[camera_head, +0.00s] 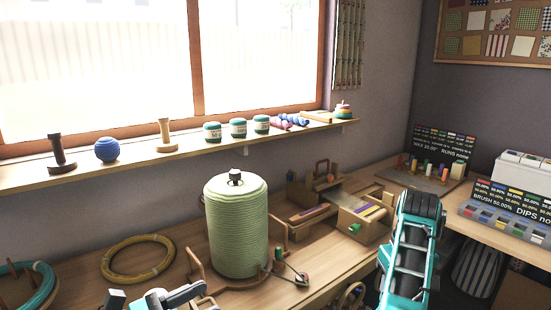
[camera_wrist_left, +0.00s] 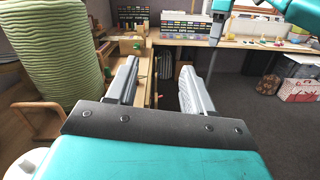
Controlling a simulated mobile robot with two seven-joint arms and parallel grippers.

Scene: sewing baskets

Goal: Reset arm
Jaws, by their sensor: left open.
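My left gripper (camera_wrist_left: 160,68) is open in the left wrist view, with two grey fingers spread apart and nothing between them. It also shows at the bottom edge of the head view (camera_head: 152,298), partly cut off, in front of the large green thread spool (camera_head: 236,230). In the left wrist view the green spool (camera_wrist_left: 62,55) stands to the left of the fingers, apart from them. My right arm (camera_head: 408,255) rises at the lower right of the head view as teal and dark links.
The wooden bench (camera_head: 325,262) holds a yellow hoop (camera_head: 138,258), a teal coil (camera_head: 30,285) and a wooden organizer (camera_head: 325,195). The sill (camera_head: 190,150) carries small spools and yarn. Labelled boxes (camera_head: 510,205) stand on the right table. Bags (camera_wrist_left: 298,90) lie on the floor.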

